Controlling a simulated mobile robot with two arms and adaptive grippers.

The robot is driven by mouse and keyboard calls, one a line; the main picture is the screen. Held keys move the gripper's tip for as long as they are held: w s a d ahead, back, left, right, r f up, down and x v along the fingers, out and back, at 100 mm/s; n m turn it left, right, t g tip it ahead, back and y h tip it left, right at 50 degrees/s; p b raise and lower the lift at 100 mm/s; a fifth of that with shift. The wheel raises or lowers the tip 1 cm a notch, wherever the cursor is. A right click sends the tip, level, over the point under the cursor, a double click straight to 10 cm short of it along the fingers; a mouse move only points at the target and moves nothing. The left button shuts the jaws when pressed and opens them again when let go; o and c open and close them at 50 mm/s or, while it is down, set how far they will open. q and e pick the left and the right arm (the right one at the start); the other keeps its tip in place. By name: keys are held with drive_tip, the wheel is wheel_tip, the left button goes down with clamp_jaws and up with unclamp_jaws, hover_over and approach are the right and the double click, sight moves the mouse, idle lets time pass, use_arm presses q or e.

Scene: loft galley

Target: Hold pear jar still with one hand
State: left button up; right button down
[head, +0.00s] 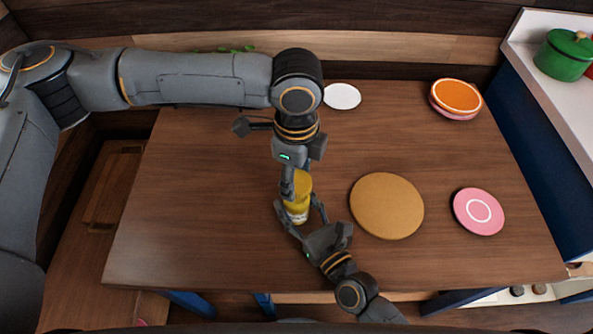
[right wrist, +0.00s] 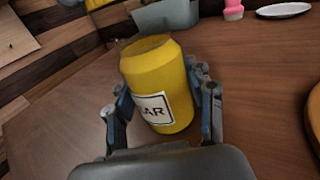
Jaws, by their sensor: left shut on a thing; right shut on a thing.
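The pear jar (head: 299,207) is yellow with a white label and stands on the wooden table, between my two grippers. In the right wrist view the jar (right wrist: 160,80) looks tilted, with part of the label, "AR", showing. My right gripper (head: 298,214) comes from the lower right, with a finger on each side of the jar's body, shut on it. My left gripper (head: 288,192) comes down from above at the jar's upper part and is shut. It covers part of the jar in the head view, and its exact contact is hidden.
A round tan board (head: 387,206) lies close to the right of the jar. A pink plate (head: 478,211), stacked orange and pink plates (head: 456,97) and a white plate (head: 342,96) are farther off. The table's left part is clear. A green pot (head: 564,55) stands on the right counter.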

sight(297, 181)
use_arm(q)
drive_tip(key=shift+f, duration=0.2)
idle(0.4)
drive_tip(key=shift+f, duration=0.85)
drive_tip(key=shift+f, duration=0.55)
drive_tip(key=m, duration=0.7)
drive_tip(key=shift+c, duration=0.2)
drive_tip(key=m, duration=1.4)
drive_tip(key=shift+w, duration=0.1)
drive_tip(key=o, duration=0.8)
drive_tip(key=shift+f, duration=0.1)
